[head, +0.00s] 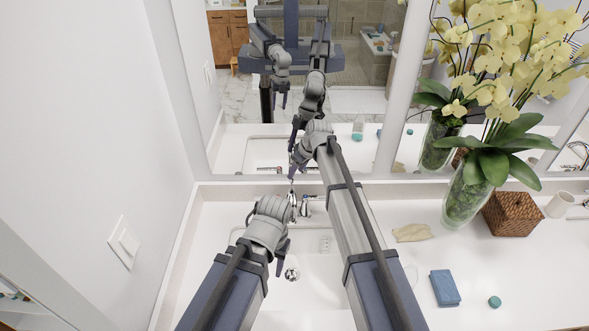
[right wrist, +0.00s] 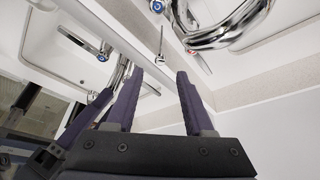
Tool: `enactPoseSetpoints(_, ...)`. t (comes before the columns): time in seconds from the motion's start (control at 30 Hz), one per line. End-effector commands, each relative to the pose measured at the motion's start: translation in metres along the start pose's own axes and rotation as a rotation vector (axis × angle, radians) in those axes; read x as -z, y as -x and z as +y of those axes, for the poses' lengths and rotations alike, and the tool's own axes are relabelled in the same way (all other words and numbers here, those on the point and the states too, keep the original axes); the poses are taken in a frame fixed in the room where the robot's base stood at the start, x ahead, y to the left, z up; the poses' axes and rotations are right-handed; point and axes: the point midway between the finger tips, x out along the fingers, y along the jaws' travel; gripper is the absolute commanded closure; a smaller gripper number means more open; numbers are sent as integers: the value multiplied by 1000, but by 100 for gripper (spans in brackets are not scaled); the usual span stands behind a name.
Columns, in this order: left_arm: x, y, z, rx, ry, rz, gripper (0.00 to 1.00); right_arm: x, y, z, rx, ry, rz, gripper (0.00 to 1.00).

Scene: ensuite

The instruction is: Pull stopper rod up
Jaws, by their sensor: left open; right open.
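The thin chrome stopper rod (right wrist: 160,45) shows in the right wrist view just beyond my right gripper (right wrist: 159,73), roughly in line with the gap between its fingertips. The gripper is open and empty; I see no contact with the rod. In the head view my right gripper (head: 292,174) is behind the faucet (head: 304,206), near the mirror, and the rod is hard to make out there. The chrome faucet (right wrist: 225,25) fills the upper right of the wrist view. My left gripper (head: 283,260) is open and empty over the sink, near the drain (head: 292,274).
The mirror (head: 350,110) behind the counter reflects my arms and the faucet. A wall (head: 130,150) stands close on the left. A glass vase of yellow orchids (head: 468,195), a wicker box (head: 513,214), a cloth (head: 412,233) and a blue box (head: 445,288) are on the right counter.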

Motion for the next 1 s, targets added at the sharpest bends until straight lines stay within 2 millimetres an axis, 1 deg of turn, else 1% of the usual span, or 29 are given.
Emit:
enactPoseSetpoints(0.03, -1, 14, -1, 0, 2, 0, 50, 2, 14, 0, 0, -1, 0, 47)
enactPoseSetpoints(0.1, -1, 21, -2, -1, 4, 0, 50, 1, 22, 0, 0, 0, 0, 47)
enactPoseSetpoints(0.2, -2, 27, -2, -1, 5, 0, 50, 1, 29, 0, 0, 0, 0, 47)
enactPoseSetpoints(0.7, -2, 27, -2, -1, 6, 0, 50, 0, 30, 0, 0, 0, 0, 47)
enactPoseSetpoints(0.77, -2, 27, -2, -1, 6, 0, 50, -5, 31, -1, -1, -8, -3, 47)
enactPoseSetpoints(0.83, -2, 27, -2, -1, 6, 0, 50, -21, 37, -6, -5, -40, -17, 47)
enactPoseSetpoints(0.87, -2, 27, -2, -1, 6, 0, 50, -32, 40, -10, -8, -65, -27, 47)
enactPoseSetpoints(0.97, -2, 27, -2, -1, 6, 0, 50, -86, 58, -27, -26, -185, -81, 47)
enactPoseSetpoints(1.0, -2, 27, -2, -1, 6, 0, 50, -111, 67, -35, -37, -246, -106, 47)
